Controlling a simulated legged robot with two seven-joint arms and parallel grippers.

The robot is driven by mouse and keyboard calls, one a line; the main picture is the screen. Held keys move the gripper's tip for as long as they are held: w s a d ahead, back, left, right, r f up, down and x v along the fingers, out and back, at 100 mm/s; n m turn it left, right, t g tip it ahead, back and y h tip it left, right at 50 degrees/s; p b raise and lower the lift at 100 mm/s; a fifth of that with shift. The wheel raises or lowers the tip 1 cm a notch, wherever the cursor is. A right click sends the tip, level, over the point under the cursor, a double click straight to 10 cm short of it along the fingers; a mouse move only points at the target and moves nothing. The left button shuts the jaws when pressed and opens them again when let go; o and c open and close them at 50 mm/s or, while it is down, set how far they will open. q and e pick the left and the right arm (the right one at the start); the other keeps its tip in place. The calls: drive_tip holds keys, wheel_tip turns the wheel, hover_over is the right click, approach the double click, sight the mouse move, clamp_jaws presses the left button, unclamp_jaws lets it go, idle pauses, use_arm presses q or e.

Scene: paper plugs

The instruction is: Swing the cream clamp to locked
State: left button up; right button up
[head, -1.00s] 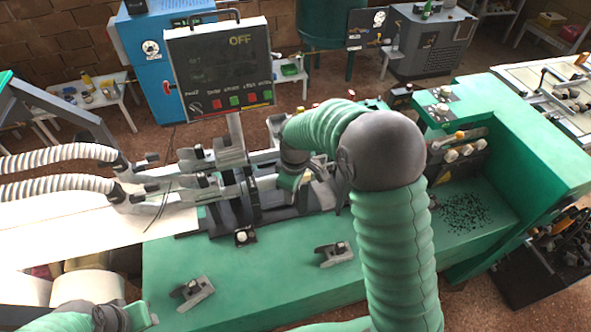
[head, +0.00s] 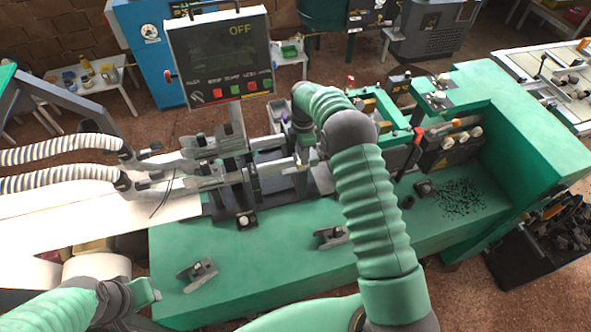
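I cannot tell for sure which piece is the cream clamp. A small grey clamp with a pale knob (head: 197,272) sits at the front left of the green bench, and a similar clamp (head: 331,236) sits near its middle, partly behind my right arm. A cream-tan piece (head: 368,106) shows on the machine just right of my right forearm. My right gripper (head: 303,158) points down at the machine's metal rails; its fingertips are small and partly hidden.
The green bench (head: 270,277) has clear room at the front. A dark panel (head: 218,60) reading OFF stands behind the rails. Red and orange handles (head: 417,136) rise right of my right arm. Black bits (head: 460,197) lie on the right. White hoses (head: 60,152) enter from the left.

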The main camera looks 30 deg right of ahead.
sight(296, 167)
drive_tip(key=shift+d+f, duration=0.1)
drive_tip(key=shift+f, duration=0.3)
use_arm(q)
drive_tip(key=shift+d+f, duration=0.15)
drive_tip(key=shift+d, duration=0.15)
use_arm(e)
drive_tip(key=shift+d, duration=0.15)
drive_tip(key=shift+s+a+f+b, duration=0.1)
drive_tip(key=shift+a+f+b, duration=0.15)
drive_tip(key=shift+f+b, duration=0.9)
drive_tip(key=shift+f, duration=0.7)
use_arm(q)
drive_tip(key=shift+s+x, duration=0.25)
drive_tip(key=shift+x, duration=0.85)
drive_tip(key=shift+f, duration=0.1)
drive_tip(key=shift+a, duration=0.1)
use_arm(e)
clamp_jaws()
